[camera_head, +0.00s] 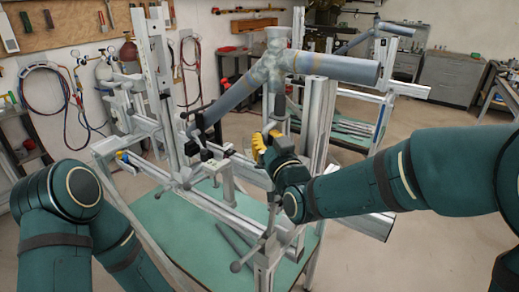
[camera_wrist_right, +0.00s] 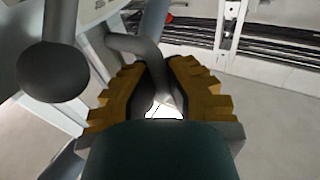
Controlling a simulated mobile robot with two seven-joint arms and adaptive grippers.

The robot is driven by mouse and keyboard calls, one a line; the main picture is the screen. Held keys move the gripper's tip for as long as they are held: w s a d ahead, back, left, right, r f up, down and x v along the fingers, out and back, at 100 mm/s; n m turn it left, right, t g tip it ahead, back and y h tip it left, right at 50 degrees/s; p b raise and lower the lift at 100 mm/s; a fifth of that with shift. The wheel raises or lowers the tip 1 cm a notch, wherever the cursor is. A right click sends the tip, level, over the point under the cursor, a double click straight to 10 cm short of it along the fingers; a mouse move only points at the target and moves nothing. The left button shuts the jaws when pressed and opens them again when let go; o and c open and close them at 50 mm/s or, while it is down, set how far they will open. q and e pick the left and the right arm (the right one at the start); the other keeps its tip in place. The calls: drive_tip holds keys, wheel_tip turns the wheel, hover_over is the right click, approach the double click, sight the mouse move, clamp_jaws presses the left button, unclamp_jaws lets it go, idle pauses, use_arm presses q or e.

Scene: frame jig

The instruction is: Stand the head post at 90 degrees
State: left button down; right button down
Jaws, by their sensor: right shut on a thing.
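The frame jig (camera_head: 190,185) stands on a green-topped table, with bluish-grey frame tubes (camera_head: 340,68) clamped in it. A pale upright post (camera_head: 314,125) rises at its right, near vertical in the head view; I cannot tell its exact angle or whether it is the head post. My right gripper (camera_head: 262,148), with yellow fingers, is beside the jig, left of this post. In the right wrist view my right gripper (camera_wrist_right: 163,80) is closed around a bent grey rod (camera_wrist_right: 140,45), which looks like a handle. Only my left arm shows at the left; its gripper is out of view.
A dark ball knob (camera_wrist_right: 55,72) is close left of the fingers in the wrist view. Loose grey bars (camera_head: 240,238) lie on the green table (camera_head: 165,215). Cabinets (camera_head: 450,75) and a workbench stand behind. Open floor (camera_head: 430,245) shows at the right.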

drive_tip(key=shift+d, duration=0.2)
drive_tip(key=c, duration=1)
unclamp_jaws()
drive_tip(key=shift+s+d, duration=0.1)
drive_tip(key=r+v, duration=0.1)
drive_tip(key=v, duration=0.6)
drive_tip(key=shift+s+f, duration=0.25)
drive_tip(key=shift+f, duration=0.3)
